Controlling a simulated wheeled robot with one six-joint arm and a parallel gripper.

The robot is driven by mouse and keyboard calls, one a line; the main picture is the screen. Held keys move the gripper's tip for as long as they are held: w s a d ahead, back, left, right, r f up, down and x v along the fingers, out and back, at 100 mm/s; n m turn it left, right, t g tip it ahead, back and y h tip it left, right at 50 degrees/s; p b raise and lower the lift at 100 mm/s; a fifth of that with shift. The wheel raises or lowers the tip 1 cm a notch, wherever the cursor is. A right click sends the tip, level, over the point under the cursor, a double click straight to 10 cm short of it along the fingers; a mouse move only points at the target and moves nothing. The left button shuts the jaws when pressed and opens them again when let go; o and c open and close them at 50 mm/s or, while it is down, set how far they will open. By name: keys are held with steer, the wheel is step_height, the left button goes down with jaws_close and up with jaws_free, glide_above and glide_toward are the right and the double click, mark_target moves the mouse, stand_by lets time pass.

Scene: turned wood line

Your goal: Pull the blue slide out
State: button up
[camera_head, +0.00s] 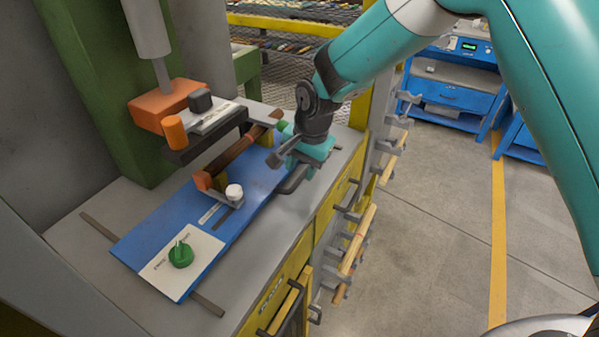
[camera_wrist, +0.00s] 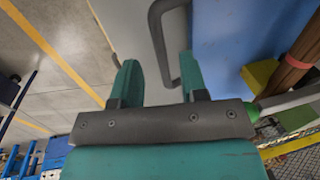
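The blue slide (camera_head: 150,235) is a flat blue plate on the grey bench under the press. It also shows in the wrist view (camera_wrist: 225,40). Its grey bar handle (camera_head: 294,181) is on the right long edge, partly hidden by my gripper in the head view. In the wrist view the handle (camera_wrist: 158,45) runs between my two teal fingers. My gripper (camera_head: 290,162) is at the handle, fingers apart (camera_wrist: 158,62). There is a visible gap between the left finger and the bar. I cannot tell whether the right finger touches it.
Yellow drawers (camera_head: 325,215) and a side rack (camera_head: 383,160) are below right. The floor (camera_head: 430,240) beyond is clear.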

mark_target(299, 180)
steer(key=shift+w+a+f, duration=0.1)
steer(key=shift+a+f, duration=0.05)
steer(key=shift+f, duration=0.7)
steer(key=shift+w+a+f, duration=0.1)
steer(key=shift+a+f, duration=0.05)
steer(key=shift+f, duration=0.65)
jaws_close()
steer(key=shift+s+d, duration=0.1)
steer(key=shift+s, duration=0.05)
